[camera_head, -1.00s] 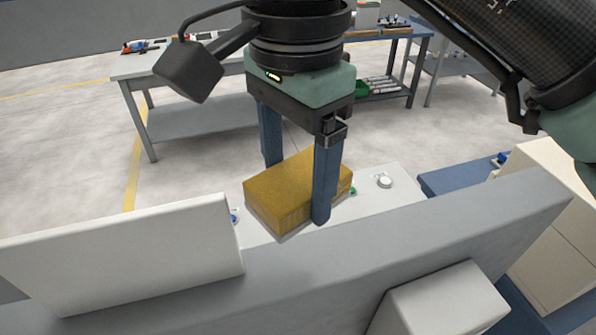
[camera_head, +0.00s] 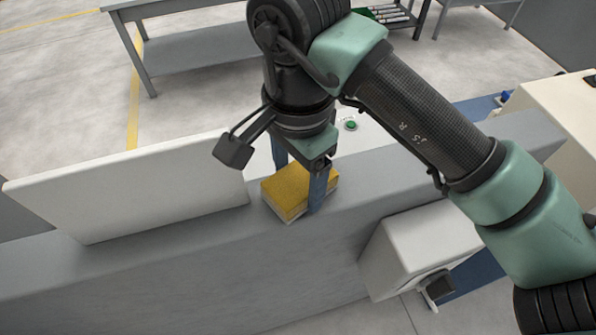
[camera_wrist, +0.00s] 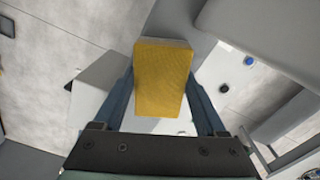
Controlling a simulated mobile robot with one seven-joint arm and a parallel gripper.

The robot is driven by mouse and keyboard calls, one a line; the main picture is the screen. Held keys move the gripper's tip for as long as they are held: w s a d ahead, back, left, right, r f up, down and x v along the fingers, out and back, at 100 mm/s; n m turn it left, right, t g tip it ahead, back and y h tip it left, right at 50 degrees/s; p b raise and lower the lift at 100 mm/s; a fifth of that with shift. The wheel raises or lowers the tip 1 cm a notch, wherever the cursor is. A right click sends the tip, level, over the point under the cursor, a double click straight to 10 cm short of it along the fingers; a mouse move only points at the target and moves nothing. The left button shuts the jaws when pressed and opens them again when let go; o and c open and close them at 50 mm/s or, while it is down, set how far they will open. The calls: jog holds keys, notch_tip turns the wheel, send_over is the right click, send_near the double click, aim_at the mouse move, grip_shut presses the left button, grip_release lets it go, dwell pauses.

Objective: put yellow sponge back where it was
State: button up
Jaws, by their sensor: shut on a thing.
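The yellow sponge (camera_head: 288,190) is a block with a pale lower layer. My gripper (camera_head: 298,190) is shut on it, with one blue finger on each side. In the head view the sponge is over or on the top of a grey wall-like ledge (camera_head: 150,240); I cannot tell whether it touches. In the wrist view the sponge (camera_wrist: 162,78) sits between the two fingers, with its wide yellow face towards the camera.
A white panel (camera_head: 130,190) stands on the ledge to the left. A white box (camera_head: 405,245) is on the near side at right. A green button (camera_head: 351,125) is on a white surface behind. A grey table (camera_head: 200,50) stands farther back.

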aim_at(298, 180)
jog(key=o, duration=1.1)
jog(key=shift+o, duration=0.2)
jog(key=shift+r, duration=0.1)
notch_tip(298, 180, up, 12)
jog(key=b, duration=0.3)
